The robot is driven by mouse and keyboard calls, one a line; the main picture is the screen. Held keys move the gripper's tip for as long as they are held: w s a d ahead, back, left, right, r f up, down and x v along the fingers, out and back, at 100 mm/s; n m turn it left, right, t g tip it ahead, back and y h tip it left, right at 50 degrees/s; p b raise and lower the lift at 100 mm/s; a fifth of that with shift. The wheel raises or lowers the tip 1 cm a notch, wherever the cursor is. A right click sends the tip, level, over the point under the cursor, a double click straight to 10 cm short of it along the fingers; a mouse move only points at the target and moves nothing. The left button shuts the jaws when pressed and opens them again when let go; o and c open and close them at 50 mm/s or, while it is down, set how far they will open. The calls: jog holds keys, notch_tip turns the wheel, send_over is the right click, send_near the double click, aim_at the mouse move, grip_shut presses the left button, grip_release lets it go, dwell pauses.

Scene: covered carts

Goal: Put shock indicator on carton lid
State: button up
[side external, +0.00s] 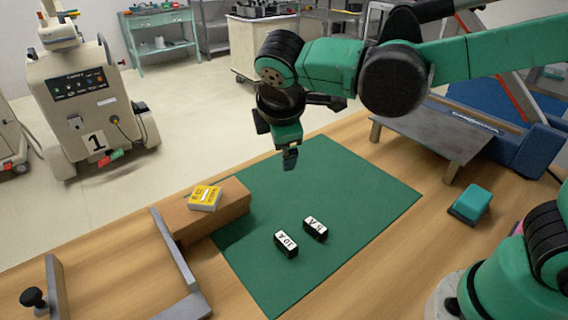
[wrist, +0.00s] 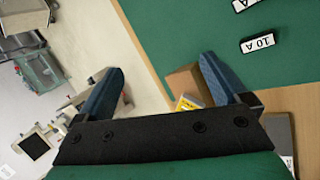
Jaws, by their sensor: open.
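A small pale block with a yellow top (side external: 205,197), which looks like the shock indicator, appears to rest on the lid of the brown carton (side external: 232,201) at the mat's left edge. In the wrist view, the yellow-topped block (wrist: 187,103) is partly hidden by my gripper, and part of the carton (wrist: 187,81) shows beyond it. My gripper (side external: 290,161) is above the far part of the green mat, pointing down, apart from the block and carton. In the wrist view, its fingers (wrist: 160,72) are spread with nothing between them.
Two black blocks with white labels, 10 A (side external: 286,243) and 5 A (side external: 315,228), sit on the green mat (side external: 350,190). A grey metal frame (side external: 176,250) lies left of the carton. A grey raised platform (side external: 430,132) and a teal-topped block (side external: 471,203) are to the right.

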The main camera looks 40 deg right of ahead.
jog(key=s+d+f+m+t+y, duration=0.2)
jog(key=s+d+m, duration=0.5)
jog(key=m, duration=0.6)
jog(key=shift+s+d+y, duration=0.4)
jog(key=shift+d+y, duration=0.15)
jog(key=shift+y, duration=0.35)
